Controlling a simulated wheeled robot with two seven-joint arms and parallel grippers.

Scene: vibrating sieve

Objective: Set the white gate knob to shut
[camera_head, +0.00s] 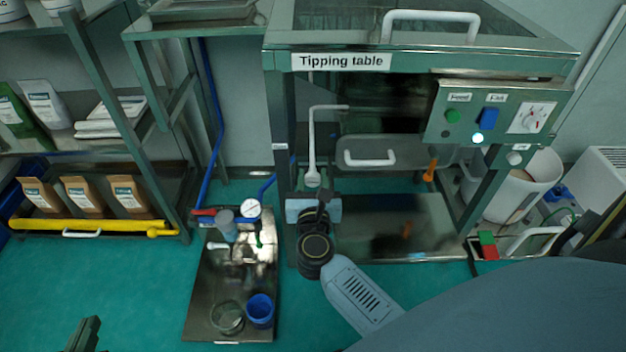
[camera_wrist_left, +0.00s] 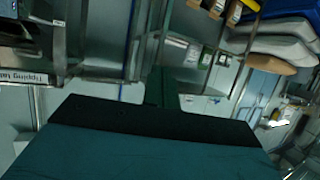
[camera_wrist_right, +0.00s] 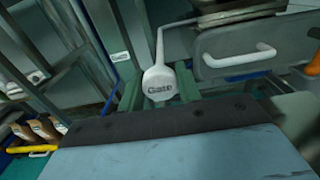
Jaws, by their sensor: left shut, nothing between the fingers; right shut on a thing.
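The white gate knob (camera_head: 313,178) hangs at the lower end of a white cranked rod (camera_head: 312,145), at the left front of the tipping table. My right gripper (camera_head: 318,193) is shut on the knob, one green finger on each side. In the head view the gripper partly hides the knob's lower end. My left gripper (camera_head: 86,332) is shut and empty at the lower left, away from the table. Its closed fingers show in the left wrist view (camera_wrist_left: 163,88).
The tipping table (camera_head: 280,95) has a control panel (camera_head: 470,118) on its right. A drawer with a white handle (camera_head: 370,160) is right of the knob. A metal tray (camera_head: 205,300) with a blue cup (camera_head: 260,310) lies at left.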

